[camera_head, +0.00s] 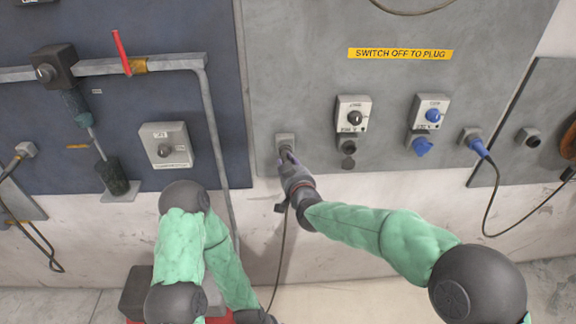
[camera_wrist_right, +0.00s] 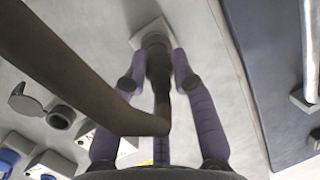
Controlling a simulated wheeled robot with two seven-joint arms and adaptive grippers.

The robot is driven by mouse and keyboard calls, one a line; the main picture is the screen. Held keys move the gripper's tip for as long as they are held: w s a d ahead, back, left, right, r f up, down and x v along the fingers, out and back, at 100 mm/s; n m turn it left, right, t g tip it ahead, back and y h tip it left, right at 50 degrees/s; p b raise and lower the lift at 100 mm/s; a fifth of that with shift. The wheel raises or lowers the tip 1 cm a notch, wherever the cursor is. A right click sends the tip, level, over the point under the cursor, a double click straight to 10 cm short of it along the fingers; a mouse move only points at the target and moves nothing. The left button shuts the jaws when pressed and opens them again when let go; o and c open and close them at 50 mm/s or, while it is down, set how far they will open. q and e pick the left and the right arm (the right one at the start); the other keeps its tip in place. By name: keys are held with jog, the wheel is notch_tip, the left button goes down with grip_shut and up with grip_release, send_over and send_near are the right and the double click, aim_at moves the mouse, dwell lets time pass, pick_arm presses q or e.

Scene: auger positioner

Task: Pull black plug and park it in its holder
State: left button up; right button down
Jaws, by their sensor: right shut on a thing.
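My right gripper (camera_head: 287,160) is shut on the black plug at the lower left of the grey panel. In the right wrist view the two purple-padded fingers (camera_wrist_right: 158,75) lie on either side of the black plug (camera_wrist_right: 157,62). The plug's front end is at a square grey holder (camera_wrist_right: 150,32), which also shows in the head view (camera_head: 284,139). I cannot tell how deep it sits. Its cable (camera_head: 283,245) hangs to the floor. To the right, a black socket (camera_head: 348,145) under a grey switch box has its lid hanging open, with no plug in it.
A blue plug (camera_head: 478,146) sits in a similar holder to the right, its cable looping down. A blue socket (camera_head: 421,145) is below a second switch box (camera_head: 430,112). A vertical pipe (camera_head: 213,130) runs left of the panel. The wall below the panel is bare.

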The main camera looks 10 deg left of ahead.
jog(key=shift+w+a, duration=0.1)
jog(key=shift+w, duration=0.2)
jog(key=c, duration=0.9)
grip_release()
jog(key=shift+c, duration=0.2)
jog(key=v, duration=1.2)
jog(key=shift+f, duration=0.1)
